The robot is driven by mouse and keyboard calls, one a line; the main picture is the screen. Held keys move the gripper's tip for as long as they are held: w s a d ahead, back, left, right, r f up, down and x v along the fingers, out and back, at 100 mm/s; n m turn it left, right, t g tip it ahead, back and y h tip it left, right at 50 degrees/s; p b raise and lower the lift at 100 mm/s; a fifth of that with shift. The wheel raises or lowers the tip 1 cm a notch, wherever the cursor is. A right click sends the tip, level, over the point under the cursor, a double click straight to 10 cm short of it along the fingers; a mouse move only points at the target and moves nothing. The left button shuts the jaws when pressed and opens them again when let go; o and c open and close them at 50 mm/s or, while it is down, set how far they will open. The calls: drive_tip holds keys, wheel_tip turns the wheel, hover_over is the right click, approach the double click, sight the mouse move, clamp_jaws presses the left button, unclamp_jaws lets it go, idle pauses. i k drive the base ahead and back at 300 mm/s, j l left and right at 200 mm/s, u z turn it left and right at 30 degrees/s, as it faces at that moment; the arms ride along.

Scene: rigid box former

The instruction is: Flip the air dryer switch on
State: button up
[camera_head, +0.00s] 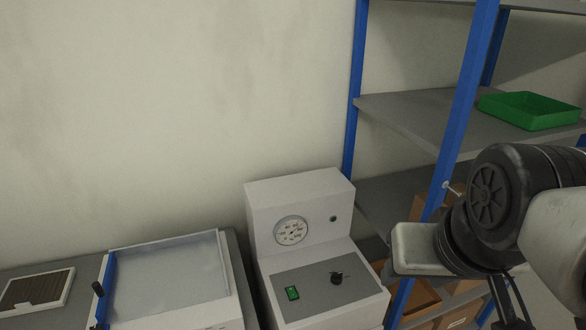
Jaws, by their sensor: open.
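A white machine (316,258) with a raised back panel stands at the lower middle, likely the air dryer. I cannot tell the switch's position. My gripper (506,314) shows only in part at the bottom right edge, as dark, spread fingers. It is open, to the right of the machine and apart from the switch.
A blue-framed shelf rack (467,90) stands at the right, with a green tray (528,110) and cardboard boxes (421,300) lower down. A white lidded unit (168,281) with a blue edge and a dark-slatted panel (37,291) lie at left. A wall is behind.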

sight(292, 294)
drive_tip(key=u, duration=0.65)
drive_tip(key=j+z, duration=0.15)
drive_tip(key=j, duration=0.15)
drive_tip(key=k+j+z, duration=0.2)
drive_tip(key=i+l+u, duration=0.5)
drive_tip(key=l, duration=0.2)
